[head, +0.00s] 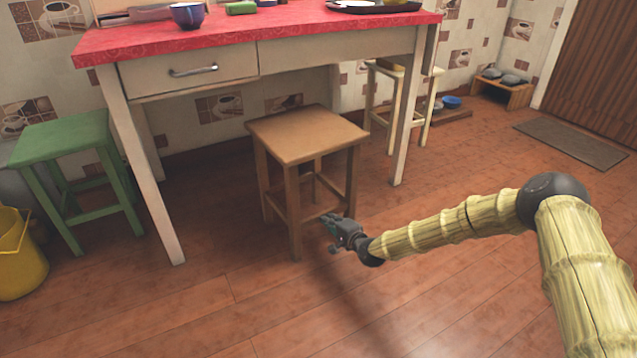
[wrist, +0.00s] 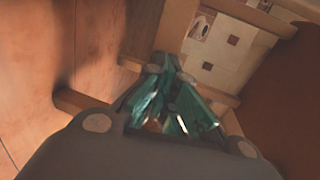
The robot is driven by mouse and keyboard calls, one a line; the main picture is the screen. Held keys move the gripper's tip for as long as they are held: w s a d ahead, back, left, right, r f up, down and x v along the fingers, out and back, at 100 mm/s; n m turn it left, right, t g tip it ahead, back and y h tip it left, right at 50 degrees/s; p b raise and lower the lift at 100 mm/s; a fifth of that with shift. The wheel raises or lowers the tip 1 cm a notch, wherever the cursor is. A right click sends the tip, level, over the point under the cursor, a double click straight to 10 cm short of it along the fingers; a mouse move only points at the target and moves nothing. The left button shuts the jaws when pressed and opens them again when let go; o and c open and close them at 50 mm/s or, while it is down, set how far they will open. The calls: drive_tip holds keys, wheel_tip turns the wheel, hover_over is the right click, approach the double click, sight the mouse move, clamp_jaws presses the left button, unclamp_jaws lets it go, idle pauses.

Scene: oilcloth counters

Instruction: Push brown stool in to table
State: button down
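A green stool (head: 62,140) and a yellow bucket (head: 22,262) stand left of the table. A cream stool (head: 384,75) is behind the right table leg (head: 408,120). A grey mat (head: 570,142) lies at right. Floor at front is clear.

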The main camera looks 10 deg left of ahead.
sight(323, 213)
drive_tip(key=shift+r+b+x, duration=0.2)
drive_tip(key=shift+b+x, duration=0.35)
drive_tip(key=shift+x, duration=0.4)
drive_tip(key=shift+r+b+x, duration=0.2)
drive_tip(key=shift+b+x, duration=0.35)
drive_tip(key=shift+x, duration=0.4)
drive_tip(key=shift+a+r+x, duration=0.25)
drive_tip(key=shift+r+x, duration=0.7)
drive_tip(key=shift+x, duration=3.7)
drive_tip(key=f+p+v, duration=0.2)
drive_tip(key=p+v, duration=0.4)
drive_tip(key=v, duration=0.5)
drive_tip(key=shift+s+d, duration=0.35)
drive_tip(key=shift+d, duration=0.15)
drive_tip(key=shift+f, duration=0.2)
